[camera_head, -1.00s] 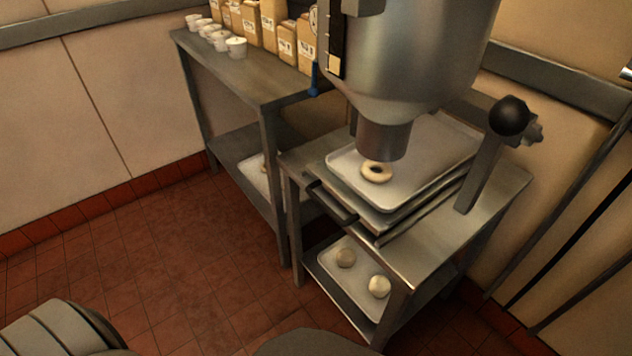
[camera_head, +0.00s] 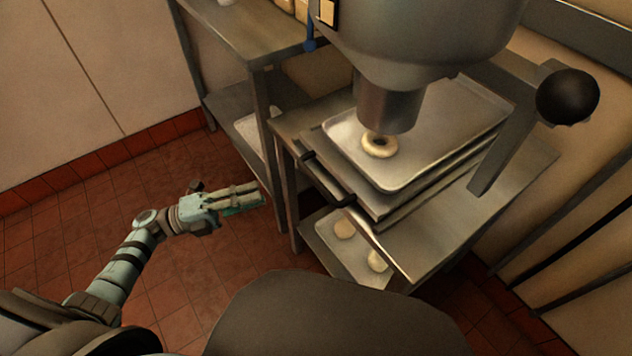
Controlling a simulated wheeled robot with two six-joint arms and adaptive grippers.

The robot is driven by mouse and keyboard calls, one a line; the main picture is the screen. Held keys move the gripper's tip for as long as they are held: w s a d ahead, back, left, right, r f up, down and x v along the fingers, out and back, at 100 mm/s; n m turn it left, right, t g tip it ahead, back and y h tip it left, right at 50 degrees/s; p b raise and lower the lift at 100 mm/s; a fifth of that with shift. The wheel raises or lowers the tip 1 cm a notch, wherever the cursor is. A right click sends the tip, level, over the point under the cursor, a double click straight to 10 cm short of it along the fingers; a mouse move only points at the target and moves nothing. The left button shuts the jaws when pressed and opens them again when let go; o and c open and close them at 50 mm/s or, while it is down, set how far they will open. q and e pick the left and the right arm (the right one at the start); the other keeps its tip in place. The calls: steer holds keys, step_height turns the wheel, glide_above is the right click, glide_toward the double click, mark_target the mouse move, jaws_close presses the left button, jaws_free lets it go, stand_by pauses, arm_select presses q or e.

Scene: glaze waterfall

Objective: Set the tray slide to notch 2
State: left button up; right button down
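The tray slide (camera_head: 378,212) sits on the metal stand under the steel hopper, with a dark bar handle (camera_head: 326,180) along its front left edge. A shallow metal tray (camera_head: 465,110) lies on the slide. A pale ring doughnut (camera_head: 380,145) rests on the tray just below the hopper's spout. I cannot make out any notch marks. My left gripper (camera_head: 250,197) is left of the handle and apart from it, over the floor area, pointing right. Its fingers look close together, but the gap between them is not clear. My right gripper is not in view.
The steel hopper (camera_head: 425,40) hangs above the tray. A lever with a black ball knob (camera_head: 568,92) stands at the right. A lower tray (camera_head: 327,230) holds dough balls under the stand. A shelf table (camera_head: 235,30) stands at the back left. Red tiled floor is clear at left.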

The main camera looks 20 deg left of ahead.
arm_select(q)
glide_toward(316, 179)
steer(key=shift+g, duration=0.3)
steer(key=x, duration=0.3)
steer(key=p+x, duration=0.1)
steer(key=x, duration=0.6)
steer(key=shift+w+a+f, duration=0.1)
steer(key=shift+w+f, duration=0.1)
steer(key=shift+f, duration=0.1)
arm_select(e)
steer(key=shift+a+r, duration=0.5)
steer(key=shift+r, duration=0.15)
arm_select(q)
jaws_close()
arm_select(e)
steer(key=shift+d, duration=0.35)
